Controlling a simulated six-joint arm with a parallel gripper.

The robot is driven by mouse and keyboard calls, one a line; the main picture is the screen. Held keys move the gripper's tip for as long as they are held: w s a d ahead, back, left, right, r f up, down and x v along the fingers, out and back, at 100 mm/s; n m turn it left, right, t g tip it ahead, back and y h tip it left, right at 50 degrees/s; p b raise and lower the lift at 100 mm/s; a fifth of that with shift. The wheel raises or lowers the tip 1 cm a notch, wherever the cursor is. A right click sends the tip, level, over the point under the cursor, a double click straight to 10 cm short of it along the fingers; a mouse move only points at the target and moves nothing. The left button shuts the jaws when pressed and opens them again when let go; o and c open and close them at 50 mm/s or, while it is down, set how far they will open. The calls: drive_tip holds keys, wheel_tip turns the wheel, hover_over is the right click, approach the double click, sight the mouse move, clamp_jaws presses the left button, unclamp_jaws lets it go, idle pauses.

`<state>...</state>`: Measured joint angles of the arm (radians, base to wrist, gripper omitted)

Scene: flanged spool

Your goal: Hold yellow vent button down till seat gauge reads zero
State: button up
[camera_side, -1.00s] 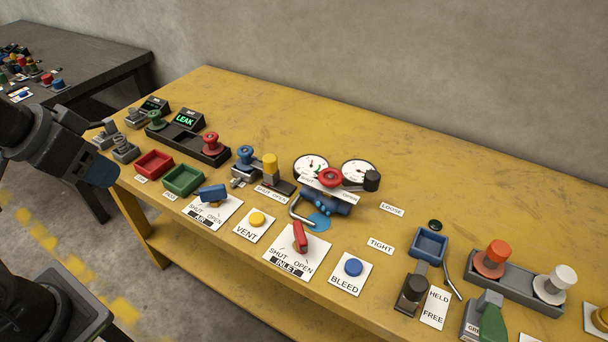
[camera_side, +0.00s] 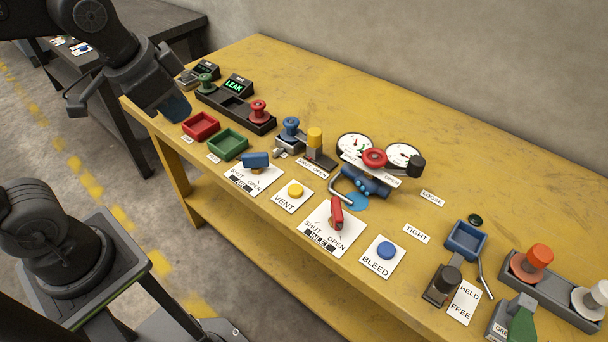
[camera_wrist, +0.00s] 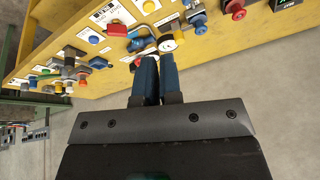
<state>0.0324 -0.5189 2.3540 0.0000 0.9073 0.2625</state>
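The yellow vent button (camera_side: 295,190) sits on a white card marked VENT near the front edge of the bench, and nothing touches it. Two round white gauges stand behind it, a left one (camera_side: 352,146) and a right one (camera_side: 402,154). A red knob and a bar partly cover them. Which is the seat gauge and what they read is too small to tell. My gripper (camera_side: 178,108) is in the air by the bench's left end, left of the red tray and well away from the button. In the wrist view its blue fingers (camera_wrist: 159,78) are together with nothing seen between them.
Near the button are a blue AIR lever (camera_side: 256,160), a red INLET lever (camera_side: 336,212) and a blue BLEED button (camera_side: 386,250). A red tray (camera_side: 201,126) and green tray (camera_side: 228,145) lie between my gripper and the button. A display (camera_side: 236,86) reads LEAK.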

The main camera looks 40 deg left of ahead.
drive_tip(key=w+d+f+m, duration=0.1)
drive_tip(key=w+m, duration=0.1)
drive_tip(key=w, duration=0.1)
drive_tip(key=w+d+f+m+g, duration=0.1)
drive_tip(key=w+m, duration=0.1)
drive_tip(key=w, duration=0.2)
drive_tip(key=w+d+f+m+g, duration=0.1)
drive_tip(key=w+f+m, duration=0.1)
drive_tip(key=w+m, duration=0.1)
drive_tip(key=shift+w, duration=0.15)
clamp_jaws()
drive_tip(key=m+g, duration=0.3)
drive_tip(key=m, duration=0.5)
hover_over(293, 190)
wheel_tip(293, 190, down, 10)
drive_tip(key=shift+w+f, duration=0.2)
drive_tip(key=shift+w, duration=0.05)
drive_tip(key=shift+d, duration=0.1)
wheel_tip(293, 190, down, 14)
drive_tip(key=shift+s+f, duration=0.1)
drive_tip(key=shift+f, duration=1.1)
drive_tip(key=shift+s, duration=0.1)
wheel_tip(293, 190, up, 15)
drive_tip(key=shift+w+t, duration=0.3)
drive_tip(key=shift+w, duration=0.15)
